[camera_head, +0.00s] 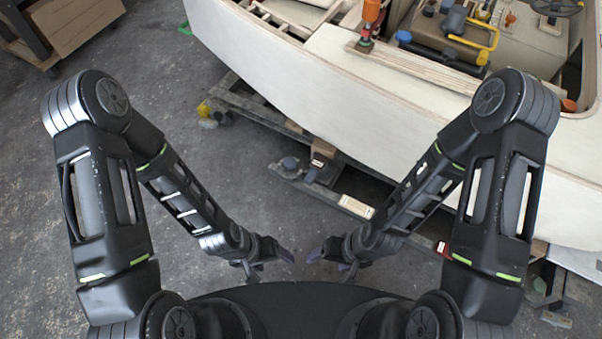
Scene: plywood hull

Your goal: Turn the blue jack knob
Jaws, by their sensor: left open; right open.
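A bright blue round cap (403,37) shows inside the hull at the upper right. I cannot tell for sure which is the jack knob. My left gripper (270,264) is open and empty, low in the middle, in front of my base. My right gripper (331,263) is open and empty just to its right. Both are well apart from the knob and the hull, nearer to me.
The pale plywood hull (290,75) crosses the upper right. Wooden beams (260,108) lie under it, with a pale block (356,206) near the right arm. An orange tool (371,12) stands on the hull's edge. Grey floor is clear at the left.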

